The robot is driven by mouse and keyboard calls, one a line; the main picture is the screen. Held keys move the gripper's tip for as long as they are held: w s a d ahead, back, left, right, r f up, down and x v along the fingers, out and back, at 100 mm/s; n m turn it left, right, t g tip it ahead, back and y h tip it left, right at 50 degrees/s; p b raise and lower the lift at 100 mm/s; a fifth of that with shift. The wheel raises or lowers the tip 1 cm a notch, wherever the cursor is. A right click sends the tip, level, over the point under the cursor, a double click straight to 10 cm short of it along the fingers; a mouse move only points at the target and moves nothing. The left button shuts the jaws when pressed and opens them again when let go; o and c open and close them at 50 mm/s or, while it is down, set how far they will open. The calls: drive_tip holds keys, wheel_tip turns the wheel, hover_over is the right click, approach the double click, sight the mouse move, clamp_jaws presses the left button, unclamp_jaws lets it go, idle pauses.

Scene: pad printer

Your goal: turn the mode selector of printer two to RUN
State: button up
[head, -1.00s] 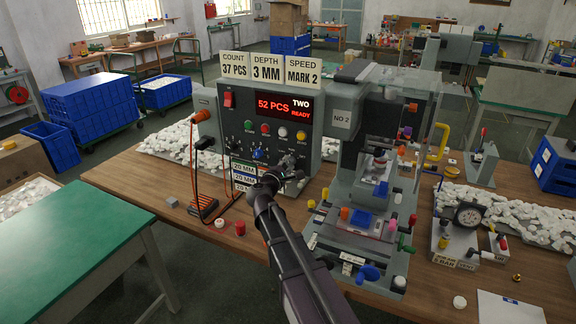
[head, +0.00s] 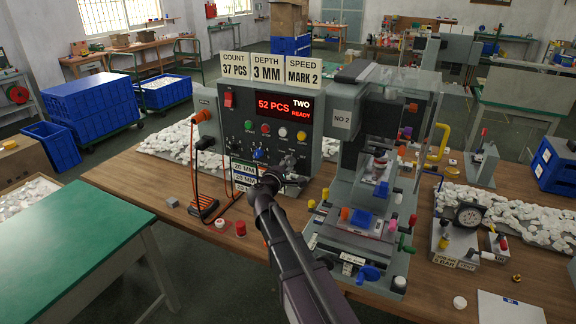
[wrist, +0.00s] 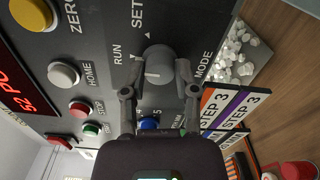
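Printer two (head: 276,102) stands on the wooden table, its display reading "52 PCS TWO READY". In the wrist view, its mode selector (wrist: 158,66) is a round grey knob on the dark panel, with RUN, SET and MODE lettered around it. I cannot tell surely which mark its pointer faces. My gripper (wrist: 160,68) is open, its two fingers on either side of the knob; whether they touch it is unclear. In the head view, my gripper (head: 288,172) is at the lower right of the panel and hides the selector.
The zero button (wrist: 65,75) and other push buttons sit beside the selector. Step cards (wrist: 222,105) stand close to the right finger. In the head view, an orange cable (head: 196,165) hangs at the panel's left, and the printing station (head: 365,215) is just right of my arm.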

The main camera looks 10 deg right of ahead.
drive_tip(key=shift+o, duration=1.4)
drive_tip(key=v, duration=1.2)
drive_tip(key=shift+s+d+f, duration=0.1)
